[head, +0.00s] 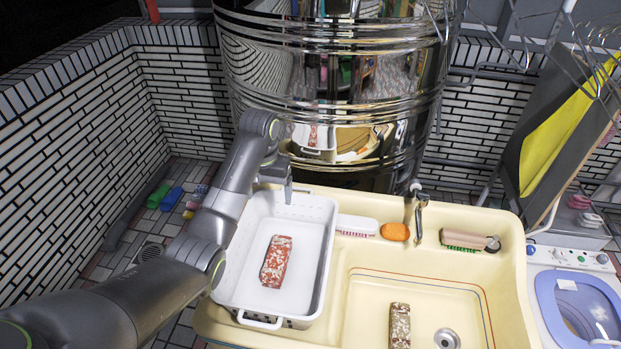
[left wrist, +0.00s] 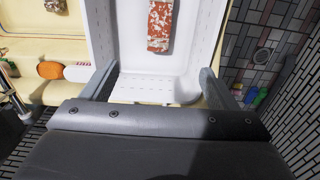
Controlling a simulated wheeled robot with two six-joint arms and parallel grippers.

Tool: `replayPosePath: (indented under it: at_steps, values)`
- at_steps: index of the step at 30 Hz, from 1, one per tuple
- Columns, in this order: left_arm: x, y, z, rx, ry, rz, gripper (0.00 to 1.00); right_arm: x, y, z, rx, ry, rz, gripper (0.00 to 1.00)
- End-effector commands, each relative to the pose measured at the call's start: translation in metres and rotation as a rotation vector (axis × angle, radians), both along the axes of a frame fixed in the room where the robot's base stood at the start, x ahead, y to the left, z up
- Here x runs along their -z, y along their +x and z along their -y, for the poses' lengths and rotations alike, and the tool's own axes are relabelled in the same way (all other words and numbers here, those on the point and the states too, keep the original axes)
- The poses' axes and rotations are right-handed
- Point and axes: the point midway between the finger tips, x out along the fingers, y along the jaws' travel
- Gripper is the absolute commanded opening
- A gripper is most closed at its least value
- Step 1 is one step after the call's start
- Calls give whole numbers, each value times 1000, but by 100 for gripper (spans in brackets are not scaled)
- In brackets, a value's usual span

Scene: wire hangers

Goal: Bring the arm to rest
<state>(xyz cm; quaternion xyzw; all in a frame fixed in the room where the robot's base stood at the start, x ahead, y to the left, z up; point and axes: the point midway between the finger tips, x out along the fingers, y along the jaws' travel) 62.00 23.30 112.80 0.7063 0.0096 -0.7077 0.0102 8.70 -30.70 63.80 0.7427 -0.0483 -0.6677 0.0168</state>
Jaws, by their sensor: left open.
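My left gripper (head: 286,186) hangs over the far end of the white basket (head: 306,225), with my arm reaching across from the lower left. In the left wrist view its two fingers (left wrist: 160,88) stand wide apart with nothing between them. The basket also shows in that view (left wrist: 120,35). A red-and-white speckled block (head: 276,262) lies in the basket, apart from the gripper; the left wrist view shows it too (left wrist: 160,27). My right gripper is not in view.
The basket sits at the left of a cream sink (head: 370,290), which holds a brown speckled block (head: 400,326). A white brush (head: 356,225), an orange soap (head: 395,232) and a tap (head: 420,215) line the back ledge. A shiny metal tank (head: 330,80) stands close behind.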

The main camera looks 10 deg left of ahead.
Motion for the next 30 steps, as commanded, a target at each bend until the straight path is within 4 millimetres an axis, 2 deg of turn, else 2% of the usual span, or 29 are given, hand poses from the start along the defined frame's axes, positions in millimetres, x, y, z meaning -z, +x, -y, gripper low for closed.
replayPosePath:
  at_steps: [5,8,11,15,21,26,30]
  values:
    - [6,-4,-1,0,0,3,82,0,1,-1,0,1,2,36]
    - [23,-17,-6,0,0,13,82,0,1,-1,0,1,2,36]
    - [50,-41,-14,0,5,36,82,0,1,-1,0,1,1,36]
    - [86,-86,-26,-1,12,81,82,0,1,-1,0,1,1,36]
    - [119,-158,-41,-4,31,143,82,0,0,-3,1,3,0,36]
    - [130,-220,-51,-10,52,193,82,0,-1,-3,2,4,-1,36]
    - [127,-273,-59,-14,79,235,82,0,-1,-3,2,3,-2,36]
